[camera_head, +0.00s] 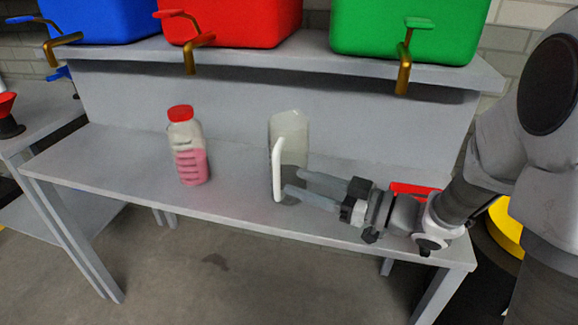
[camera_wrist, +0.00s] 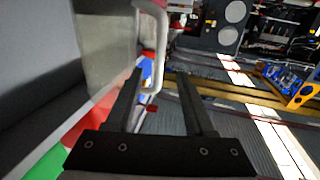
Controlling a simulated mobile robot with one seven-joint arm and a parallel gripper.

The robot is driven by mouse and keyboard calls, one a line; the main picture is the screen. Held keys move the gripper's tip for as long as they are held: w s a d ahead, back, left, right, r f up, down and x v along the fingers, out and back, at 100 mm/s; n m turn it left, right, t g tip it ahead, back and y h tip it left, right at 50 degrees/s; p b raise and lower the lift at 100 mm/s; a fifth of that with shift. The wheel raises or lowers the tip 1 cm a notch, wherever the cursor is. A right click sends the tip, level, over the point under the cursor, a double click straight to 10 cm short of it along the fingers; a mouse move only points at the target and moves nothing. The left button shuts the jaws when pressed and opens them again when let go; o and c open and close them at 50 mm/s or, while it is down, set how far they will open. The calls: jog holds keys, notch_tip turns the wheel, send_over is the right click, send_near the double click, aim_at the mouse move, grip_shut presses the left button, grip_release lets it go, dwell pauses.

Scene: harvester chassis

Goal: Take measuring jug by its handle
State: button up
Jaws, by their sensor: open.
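The measuring jug (camera_head: 292,135) is a clear, greyish upright vessel on the bench. Its white handle (camera_head: 278,170) faces the front left in the head view. My gripper (camera_head: 293,181) reaches in from the right at handle height, with its fingers spread and nothing clamped. In the wrist view the jug body (camera_wrist: 105,40) is at upper left. There the handle (camera_wrist: 161,50) runs down between the two fingertips of my gripper (camera_wrist: 160,75), closer to the left finger. I cannot tell whether a finger touches it. The jug's lower part is partly hidden by the fingers in the head view.
A bottle (camera_head: 188,150) with a red cap and pink content stands left of the jug on the grey bench (camera_head: 120,160). Blue, red (camera_head: 230,20) and green (camera_head: 410,25) tanks with taps sit on the shelf above. A red item (camera_head: 412,189) lies behind my wrist.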

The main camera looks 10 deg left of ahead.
aim_at(287, 166)
jog(key=b+x, duration=0.2)
jog(key=x, duration=0.7)
jog(key=shift+r, duration=0.25)
jog(key=shift+w+a, duration=0.15)
grip_shut()
dwell(1.0)
